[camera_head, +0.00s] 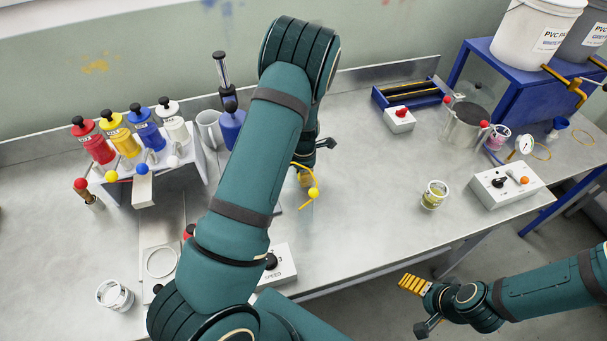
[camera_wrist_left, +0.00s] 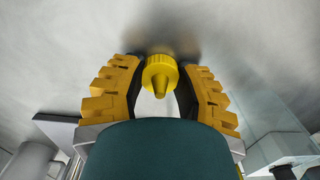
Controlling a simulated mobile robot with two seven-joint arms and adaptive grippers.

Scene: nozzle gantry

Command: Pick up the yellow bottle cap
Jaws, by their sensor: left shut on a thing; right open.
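The yellow bottle cap (camera_wrist_left: 160,74), a ribbed disc with a tapered nozzle, sits between the two yellow-and-black fingers of my left gripper (camera_wrist_left: 160,66) in the left wrist view. The fingers are shut on it from both sides. In the head view my left arm crosses the middle and hides much of the left gripper (camera_head: 305,178); the cap shows as a small yellow spot (camera_head: 313,193) at its fingers, over the bench. I cannot tell if it touches the bench. My right gripper (camera_head: 413,304) is open and empty beyond the bench's front edge.
A rack (camera_head: 190,165) with red, yellow, blue and white bottles stands at left. A white cup (camera_head: 115,295) is front left. A labelled cup (camera_head: 434,195), a control box (camera_head: 505,187) and a pot (camera_head: 464,125) stand at right. The bench between the left gripper and labelled cup is clear.

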